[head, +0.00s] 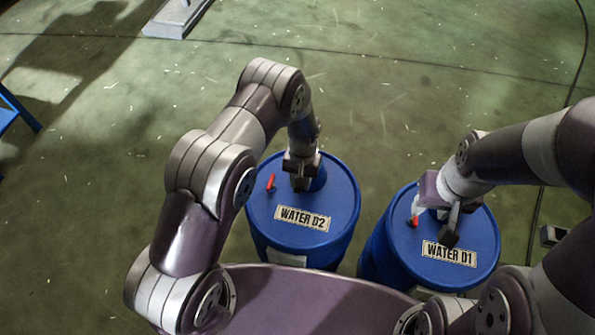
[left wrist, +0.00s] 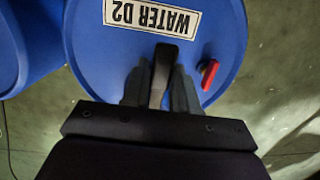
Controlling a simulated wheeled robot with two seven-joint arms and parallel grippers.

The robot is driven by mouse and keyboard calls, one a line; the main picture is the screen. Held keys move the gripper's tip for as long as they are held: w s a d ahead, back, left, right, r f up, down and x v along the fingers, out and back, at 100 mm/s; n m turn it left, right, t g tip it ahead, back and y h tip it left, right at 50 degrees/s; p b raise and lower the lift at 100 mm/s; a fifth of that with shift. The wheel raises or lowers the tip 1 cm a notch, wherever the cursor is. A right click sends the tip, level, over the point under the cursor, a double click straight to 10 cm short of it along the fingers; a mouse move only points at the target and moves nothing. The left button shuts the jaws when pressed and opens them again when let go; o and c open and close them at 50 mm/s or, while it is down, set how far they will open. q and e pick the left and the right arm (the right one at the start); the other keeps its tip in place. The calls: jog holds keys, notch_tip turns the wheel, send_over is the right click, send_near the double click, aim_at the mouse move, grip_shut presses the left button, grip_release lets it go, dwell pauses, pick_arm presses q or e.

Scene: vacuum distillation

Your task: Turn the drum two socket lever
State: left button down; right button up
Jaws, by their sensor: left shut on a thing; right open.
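The blue drum labelled WATER D2 (head: 257,215) stands upright below my left arm in the head view. My left gripper (head: 301,176) points down over its lid. In the left wrist view my left gripper (left wrist: 161,90) is shut on a dark socket lever (left wrist: 164,60), which shows between the two grey fingers and reaches over the lid. A small red handle (head: 271,183) is on the same lid, apart from the fingers; it also shows in the left wrist view (left wrist: 208,73). My right gripper (head: 437,218) is open over the other drum.
A second blue drum, labelled WATER D1 (head: 384,257), stands to the right with its own red handle (head: 414,221). A blue frame (head: 18,112) is at the left edge and a grey base (head: 177,18) at the top. The green floor beyond the drums is mostly clear. A dark cable runs along the right.

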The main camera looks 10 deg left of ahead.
pick_arm(q)
jog(key=shift+r, duration=0.1)
dwell(0.4)
jog(key=c, duration=1)
grip_release()
jog(key=shift+w, duration=0.1)
jog(key=shift+o, duration=0.2)
notch_tip(320, 180, up, 12)
jog(key=w, duration=0.1)
jog(key=shift+w+r+b, duration=0.25)
jog(key=shift+w+b, duration=0.15)
jog(key=shift+b, duration=0.05)
